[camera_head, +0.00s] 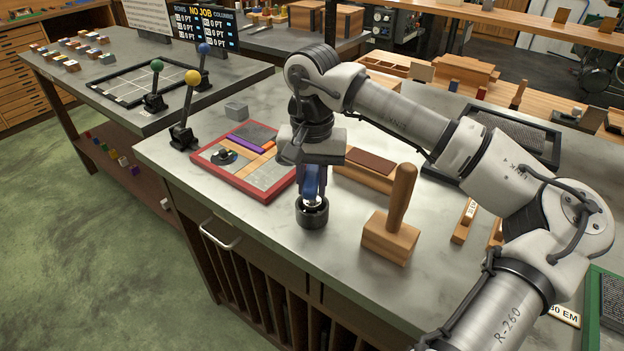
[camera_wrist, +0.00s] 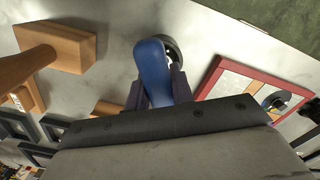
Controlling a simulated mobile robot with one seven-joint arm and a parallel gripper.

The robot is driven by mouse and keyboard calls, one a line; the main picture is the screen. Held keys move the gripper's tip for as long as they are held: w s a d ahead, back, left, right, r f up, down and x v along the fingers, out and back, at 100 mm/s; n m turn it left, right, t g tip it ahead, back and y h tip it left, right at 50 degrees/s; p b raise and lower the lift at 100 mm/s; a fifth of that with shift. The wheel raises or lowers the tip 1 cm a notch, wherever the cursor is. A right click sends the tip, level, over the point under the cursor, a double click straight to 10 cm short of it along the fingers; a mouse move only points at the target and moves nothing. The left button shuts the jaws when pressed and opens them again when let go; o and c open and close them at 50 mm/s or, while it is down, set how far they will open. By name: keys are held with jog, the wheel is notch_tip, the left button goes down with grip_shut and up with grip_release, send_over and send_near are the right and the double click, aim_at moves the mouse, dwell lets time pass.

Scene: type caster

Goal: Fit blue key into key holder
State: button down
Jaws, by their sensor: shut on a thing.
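The blue key (camera_head: 310,181) is upright under my wrist in the head view, its blue handle between my fingers. The handle also shows in the wrist view (camera_wrist: 153,68). My gripper (camera_head: 312,190) is shut on this handle. The key holder (camera_head: 312,216) is a short black cylinder on the bench near its front edge, directly below the key. The key's pale metal lower end is at the holder's mouth; I cannot tell how deep it sits. In the wrist view the holder (camera_wrist: 174,48) is partly hidden behind the blue handle.
A wooden mallet (camera_head: 391,237) stands just right of the holder. A red-framed tray (camera_head: 264,196) with wooden and metal pieces lies to the left. A wooden block with a brown top (camera_head: 369,160) is behind. Levers with yellow (camera_head: 192,77) and other knobs stand further left.

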jog(key=shift+f, duration=0.3)
jog(key=c, duration=1.1)
grip_release()
jog(key=shift+r, duration=0.1)
jog(key=r, duration=0.7)
jog(key=r+b, duration=0.1)
jog(key=r, duration=0.5)
jog(key=shift+w+r, duration=0.2)
jog(key=shift+r, duration=0.2)
